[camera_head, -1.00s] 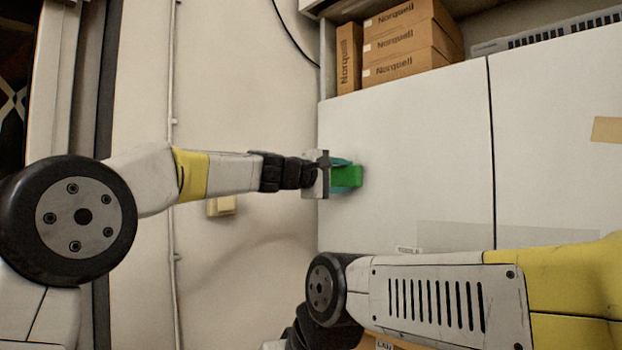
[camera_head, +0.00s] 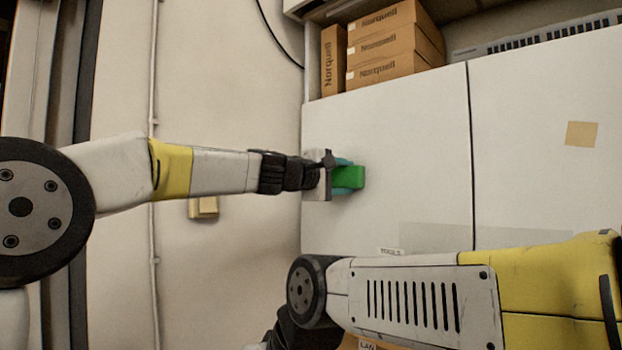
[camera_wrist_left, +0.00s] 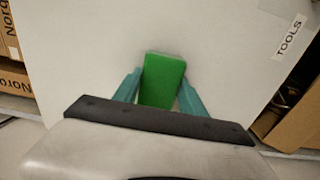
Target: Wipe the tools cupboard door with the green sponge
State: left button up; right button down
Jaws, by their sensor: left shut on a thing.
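The tools cupboard door (camera_head: 400,140) is a plain white panel right of the wall in the head view. A "TOOLS" label (camera_wrist_left: 290,37) shows on it in the left wrist view. My left gripper (camera_head: 346,176) is shut on the green sponge (camera_head: 351,177) in front of the door's left part. In the left wrist view the sponge (camera_wrist_left: 162,80) sits between the two teal fingers, its far end at or very near the door face; contact cannot be told for sure. My right arm crosses the lower right; its gripper is out of view.
A second white door (camera_head: 545,100) with a tan patch (camera_head: 581,134) adjoins on the right. A wall switch (camera_head: 203,208) is left of the cupboard. More cardboard (camera_wrist_left: 292,118) shows below the door.

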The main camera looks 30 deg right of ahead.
pick_arm(q)
jog(key=w+a, duration=0.3)
jog(key=w, duration=0.4)
jog(key=shift+w, duration=0.15)
dwell(0.4)
jog(key=shift+f, duration=0.1)
jog(key=shift+v, duration=2.9)
jog(key=v, duration=0.3)
